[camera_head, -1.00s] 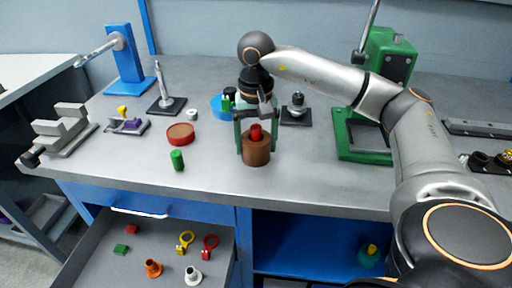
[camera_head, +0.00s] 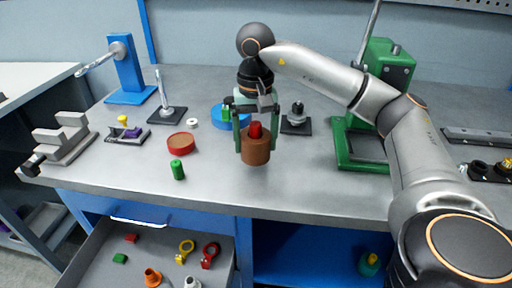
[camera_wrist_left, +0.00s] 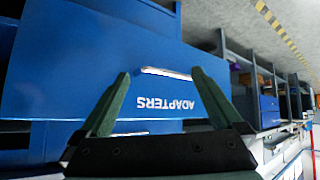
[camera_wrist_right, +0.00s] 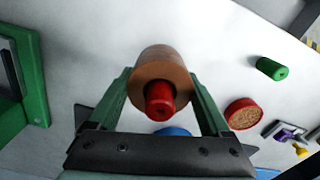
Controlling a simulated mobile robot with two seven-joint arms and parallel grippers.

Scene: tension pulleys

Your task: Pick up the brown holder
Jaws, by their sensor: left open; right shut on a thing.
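The brown holder (camera_head: 256,152) is a short upright cylinder with a red piece (camera_head: 256,131) standing in its top. My right gripper (camera_head: 257,146) is shut on its sides and points down. The holder appears a little above the grey table. In the right wrist view the holder (camera_wrist_right: 163,65) sits between the two green fingers, with the red piece (camera_wrist_right: 160,100) toward the camera. My left gripper (camera_wrist_left: 160,74) is open and empty in the left wrist view, in front of a blue drawer front (camera_wrist_left: 75,70) marked ADAPTERS. It is not in the head view.
A green cylinder (camera_head: 177,170) and a red-rimmed disc (camera_head: 181,143) lie left of the holder. A blue round part (camera_head: 222,115) and a black-based stand (camera_head: 296,122) are behind it. A green press (camera_head: 372,110) stands right. An open drawer (camera_head: 105,275) with small parts is below.

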